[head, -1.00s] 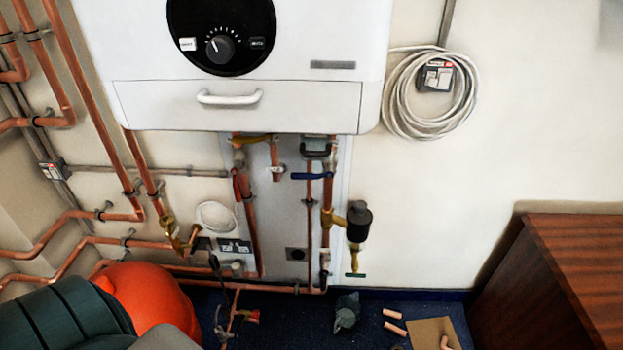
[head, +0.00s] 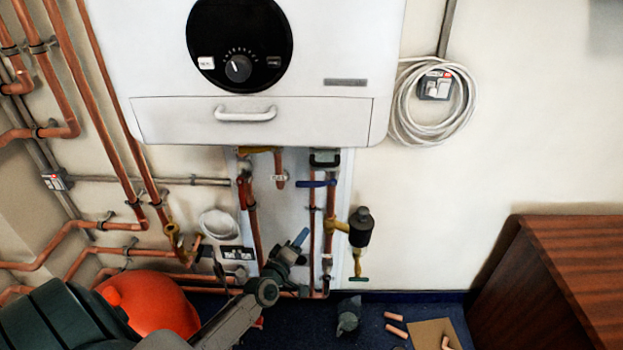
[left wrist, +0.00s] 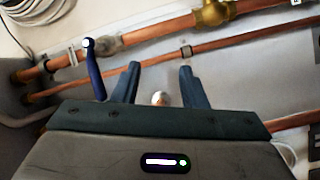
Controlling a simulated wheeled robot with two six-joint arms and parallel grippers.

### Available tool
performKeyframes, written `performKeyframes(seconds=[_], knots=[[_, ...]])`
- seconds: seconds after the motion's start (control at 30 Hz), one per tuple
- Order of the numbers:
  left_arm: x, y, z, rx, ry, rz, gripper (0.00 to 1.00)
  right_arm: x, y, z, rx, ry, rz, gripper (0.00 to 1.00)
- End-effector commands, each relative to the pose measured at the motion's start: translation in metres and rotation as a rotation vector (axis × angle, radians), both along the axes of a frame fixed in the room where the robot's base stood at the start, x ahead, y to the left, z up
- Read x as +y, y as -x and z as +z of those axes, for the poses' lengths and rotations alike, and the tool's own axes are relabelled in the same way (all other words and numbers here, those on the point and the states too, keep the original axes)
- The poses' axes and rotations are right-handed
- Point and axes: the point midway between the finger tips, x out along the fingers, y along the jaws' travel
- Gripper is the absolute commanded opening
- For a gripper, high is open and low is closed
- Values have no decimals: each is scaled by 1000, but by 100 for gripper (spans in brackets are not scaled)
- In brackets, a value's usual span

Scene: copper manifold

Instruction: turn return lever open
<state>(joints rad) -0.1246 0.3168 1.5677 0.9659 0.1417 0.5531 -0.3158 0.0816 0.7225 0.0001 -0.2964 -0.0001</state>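The blue lever (head: 316,183) sits on the copper pipe under the right side of the boiler and lies roughly crosswise to that pipe. It also shows in the left wrist view (left wrist: 93,68), left of the fingers and apart from them. My left gripper (head: 301,238) is below the lever in front of the pipework. In the left wrist view its two fingers (left wrist: 160,68) are spread and hold nothing. A red lever (head: 240,190) hangs along the pipe at the left. My right gripper is not in view.
The white boiler (head: 240,115) with its drawer handle hangs above. A dark cylindrical fitting with a brass tail (head: 361,228) juts out right of the lever. An orange rounded object (head: 155,300) is at lower left, and a wooden cabinet (head: 570,270) at right.

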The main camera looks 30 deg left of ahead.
Motion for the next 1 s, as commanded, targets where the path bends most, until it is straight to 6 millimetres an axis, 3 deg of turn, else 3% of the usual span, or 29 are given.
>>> performKeyframes(seconds=[0.03,0.1,0.2,0.37,0.8,1.0], knots=[[4,-9,38,-84,71,13,39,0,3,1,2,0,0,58],[9,-14,72,-167,157,25,39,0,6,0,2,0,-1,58],[13,-18,100,-235,231,32,39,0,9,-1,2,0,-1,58],[16,-29,111,-257,259,36,39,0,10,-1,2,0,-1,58],[27,-102,124,-253,254,35,39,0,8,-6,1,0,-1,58],[29,-119,127,-251,254,35,39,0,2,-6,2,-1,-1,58]])
